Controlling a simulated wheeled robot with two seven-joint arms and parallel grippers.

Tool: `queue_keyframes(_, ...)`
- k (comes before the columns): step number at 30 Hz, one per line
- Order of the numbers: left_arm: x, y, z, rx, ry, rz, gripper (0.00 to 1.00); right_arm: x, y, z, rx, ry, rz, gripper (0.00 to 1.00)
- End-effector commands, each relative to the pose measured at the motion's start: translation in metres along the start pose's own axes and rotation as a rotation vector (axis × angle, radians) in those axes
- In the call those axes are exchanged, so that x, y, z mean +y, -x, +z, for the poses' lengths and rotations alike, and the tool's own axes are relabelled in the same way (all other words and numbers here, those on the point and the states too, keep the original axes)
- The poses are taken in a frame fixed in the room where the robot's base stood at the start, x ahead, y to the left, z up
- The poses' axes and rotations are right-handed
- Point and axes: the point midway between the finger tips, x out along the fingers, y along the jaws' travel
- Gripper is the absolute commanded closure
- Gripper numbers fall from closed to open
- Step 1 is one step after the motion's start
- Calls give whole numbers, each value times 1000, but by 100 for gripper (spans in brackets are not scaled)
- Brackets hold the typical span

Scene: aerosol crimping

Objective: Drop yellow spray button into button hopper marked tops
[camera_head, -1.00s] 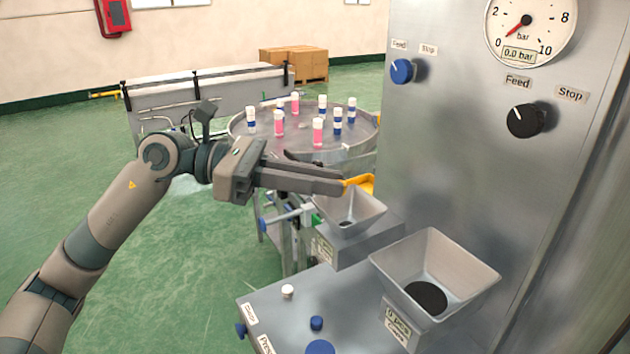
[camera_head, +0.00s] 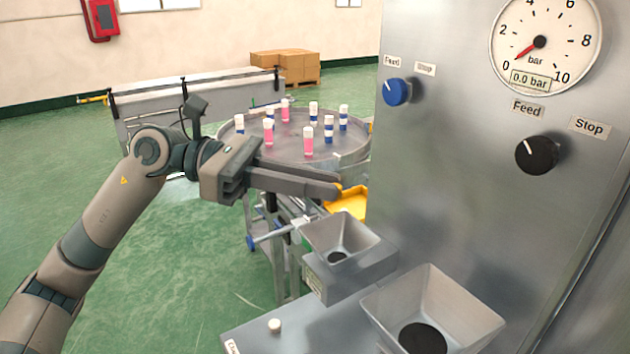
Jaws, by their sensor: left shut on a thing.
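My left gripper (camera_head: 333,190) reaches in from the left, its long fingers shut at the tips. A small yellow bit, likely the yellow spray button (camera_head: 338,187), shows at the fingertips; the fingers hide most of it and a yellow tray lies behind. The smaller metal hopper (camera_head: 372,241) is below the fingertips in the picture, apart from them, with a dark hole at its bottom. A larger metal hopper (camera_head: 376,305) stands nearer at the lower right. I cannot read either hopper's label here, so I cannot tell which is marked tops. My right gripper is not in view.
The grey machine panel (camera_head: 450,150) with knobs and a gauge rises close on the right. A yellow tray (camera_head: 349,205) is behind the fingertips. A round table (camera_head: 290,152) with several pink and blue cans stands behind. A white cap (camera_head: 274,326) sits on the lower ledge.

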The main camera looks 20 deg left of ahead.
Motion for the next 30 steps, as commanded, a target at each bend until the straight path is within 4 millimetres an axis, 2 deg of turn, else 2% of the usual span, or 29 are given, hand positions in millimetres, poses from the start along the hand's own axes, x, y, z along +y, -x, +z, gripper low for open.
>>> queue_keyframes(5, 0, -2, -11, 0, 1, 0, 100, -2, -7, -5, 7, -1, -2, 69)
queue_keyframes(24, 0, -9, -62, -1, 2, 0, 100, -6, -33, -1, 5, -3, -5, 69)
queue_keyframes(30, 0, -11, -72, -1, 0, 0, 100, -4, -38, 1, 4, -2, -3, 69)
